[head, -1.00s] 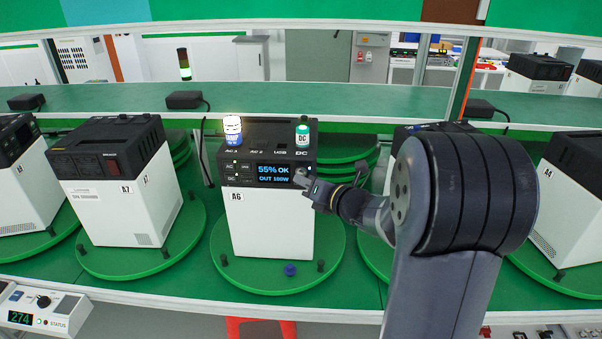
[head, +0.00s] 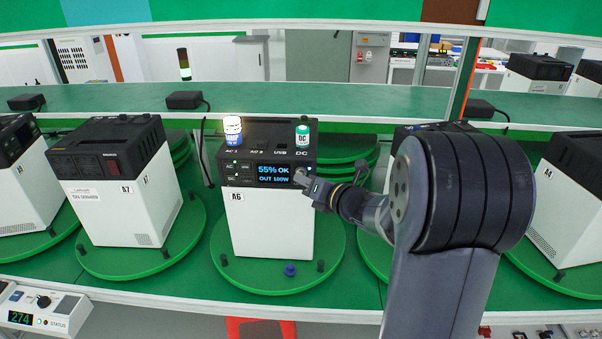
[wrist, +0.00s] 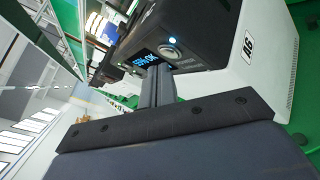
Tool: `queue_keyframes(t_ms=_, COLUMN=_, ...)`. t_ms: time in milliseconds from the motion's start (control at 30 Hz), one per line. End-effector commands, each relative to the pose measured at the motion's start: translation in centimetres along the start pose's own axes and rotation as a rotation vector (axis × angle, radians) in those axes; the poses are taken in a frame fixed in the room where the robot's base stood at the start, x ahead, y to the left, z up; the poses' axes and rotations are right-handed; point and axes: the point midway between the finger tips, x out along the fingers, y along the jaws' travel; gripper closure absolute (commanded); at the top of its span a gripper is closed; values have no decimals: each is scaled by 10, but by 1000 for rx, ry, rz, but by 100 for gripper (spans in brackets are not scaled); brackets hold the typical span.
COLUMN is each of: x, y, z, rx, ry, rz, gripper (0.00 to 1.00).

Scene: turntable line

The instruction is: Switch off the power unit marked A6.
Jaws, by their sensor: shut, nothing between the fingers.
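The power unit marked A6 (head: 270,222) stands upright on a green turntable (head: 330,245), its front towards me. Its screen (head: 273,174) is lit and reads 55% OK, OUT 100W. My gripper (head: 303,178) is shut and empty at the right of the screen, on the upper front panel. In the wrist view the fingers (wrist: 157,78) reach close to a round silver button (wrist: 170,52) with a lit blue-white lamp above it. I cannot tell whether the fingertips touch the button.
A white-lit plug (head: 232,129) and a green DC plug (head: 303,135) stand on top of A6. A small blue knob (head: 290,270) lies on the turntable in front. Unit A7 (head: 118,215) stands to the left and unit A4 (head: 570,205) to the right.

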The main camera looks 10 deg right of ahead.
Motion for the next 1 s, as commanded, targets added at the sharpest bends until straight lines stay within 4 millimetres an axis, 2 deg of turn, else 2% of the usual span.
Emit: queue_keyframes(t_ms=1000, x=7, y=-5, z=5, rx=0, ry=0, rz=0, gripper=100)
